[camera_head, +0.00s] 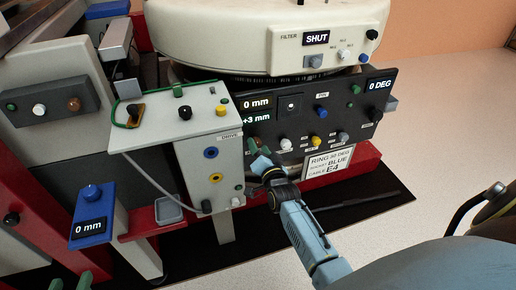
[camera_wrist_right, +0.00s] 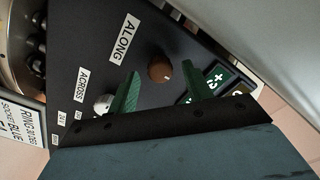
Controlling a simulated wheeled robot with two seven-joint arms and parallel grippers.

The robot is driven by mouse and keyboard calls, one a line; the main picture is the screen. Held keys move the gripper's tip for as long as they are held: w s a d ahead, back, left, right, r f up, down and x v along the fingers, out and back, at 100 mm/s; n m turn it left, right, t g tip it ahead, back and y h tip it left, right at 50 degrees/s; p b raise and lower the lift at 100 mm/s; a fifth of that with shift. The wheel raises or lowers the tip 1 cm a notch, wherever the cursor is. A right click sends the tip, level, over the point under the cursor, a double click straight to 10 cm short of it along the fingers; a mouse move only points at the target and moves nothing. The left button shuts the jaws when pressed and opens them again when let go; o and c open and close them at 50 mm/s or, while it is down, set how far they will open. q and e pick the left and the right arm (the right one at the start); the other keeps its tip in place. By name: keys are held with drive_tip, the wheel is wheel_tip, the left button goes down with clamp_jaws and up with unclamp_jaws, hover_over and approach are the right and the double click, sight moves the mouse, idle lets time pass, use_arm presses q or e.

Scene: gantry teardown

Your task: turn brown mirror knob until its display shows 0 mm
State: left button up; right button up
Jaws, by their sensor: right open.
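The brown knob (camera_wrist_right: 160,70) is on the dark panel by the ALONG label in the right wrist view. In the head view I cannot make it out behind my right gripper. My right gripper (camera_wrist_right: 165,92) is open, its green fingers apart on either side of the knob's line, with a gap to the knob showing. In the head view it (camera_head: 259,149) is at the panel's lower left. The display above it reads +3 mm (camera_head: 257,119); its +3 also shows, partly hidden, in the right wrist view (camera_wrist_right: 215,75). My left gripper (camera_head: 70,282) shows only two separated green fingertips at the bottom left.
A white knob (camera_wrist_right: 103,103) is close to one right finger. Another display (camera_head: 255,103) reads 0 mm. A cream control box (camera_head: 165,120) stands left of the dark panel. A blue-topped post (camera_head: 92,200) shows 0 mm. A ring label (camera_head: 330,163) hangs below the panel.

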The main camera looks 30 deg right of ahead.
use_arm(q)
drive_tip(key=shift+w+d+r+t+h, duration=0.2)
drive_tip(key=shift+w+r+t, duration=0.1)
drive_tip(key=shift+r+t, duration=0.3)
drive_tip(key=shift+w+d+r+t+h, duration=0.1)
drive_tip(key=shift+w+d+r+t, duration=0.25)
drive_tip(key=shift+r, duration=0.45)
use_arm(e)
drive_tip(key=shift+x, duration=0.85)
use_arm(q)
drive_tip(key=shift+s+a, duration=0.1)
drive_tip(key=shift+a, duration=0.05)
use_arm(e)
drive_tip(key=shift+c, duration=0.4)
